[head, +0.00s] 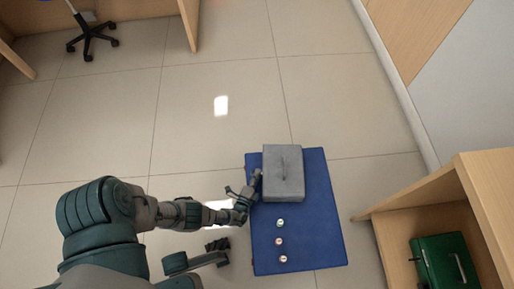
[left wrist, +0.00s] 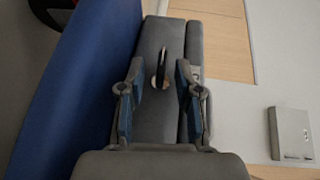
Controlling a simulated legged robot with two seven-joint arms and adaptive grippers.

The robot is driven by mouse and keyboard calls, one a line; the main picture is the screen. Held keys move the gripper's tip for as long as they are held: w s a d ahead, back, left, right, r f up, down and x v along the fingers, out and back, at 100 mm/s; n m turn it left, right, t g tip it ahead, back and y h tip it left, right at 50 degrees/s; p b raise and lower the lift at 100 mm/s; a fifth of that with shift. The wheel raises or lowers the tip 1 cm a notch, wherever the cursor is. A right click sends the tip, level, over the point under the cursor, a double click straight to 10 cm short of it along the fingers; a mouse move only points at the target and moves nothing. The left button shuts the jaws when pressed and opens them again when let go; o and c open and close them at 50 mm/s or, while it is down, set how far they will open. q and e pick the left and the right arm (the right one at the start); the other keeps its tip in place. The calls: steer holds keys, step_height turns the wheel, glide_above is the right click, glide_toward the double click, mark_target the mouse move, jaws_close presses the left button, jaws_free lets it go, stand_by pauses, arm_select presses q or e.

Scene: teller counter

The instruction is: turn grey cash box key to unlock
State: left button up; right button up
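My left gripper (head: 248,192) is at the box's left side. In the left wrist view its two fingers (left wrist: 158,100) stand apart, open, facing the grey box (left wrist: 150,45). A small slim key-like piece (left wrist: 161,75) shows between the fingers, with visible gaps on both sides. The key cannot be made out in the head view, where the gripper covers that side.
Three small round items (head: 279,241) lie in a row on the mat below the box. A wooden shelf unit (head: 480,200) with a green box (head: 445,262) stands at the lower right. An office chair base (head: 90,36) is far left. The tiled floor above the mat is clear.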

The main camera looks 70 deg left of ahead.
arm_select(q)
steer(key=shift+w+r, duration=0.1)
steer(key=shift+r, duration=4.75)
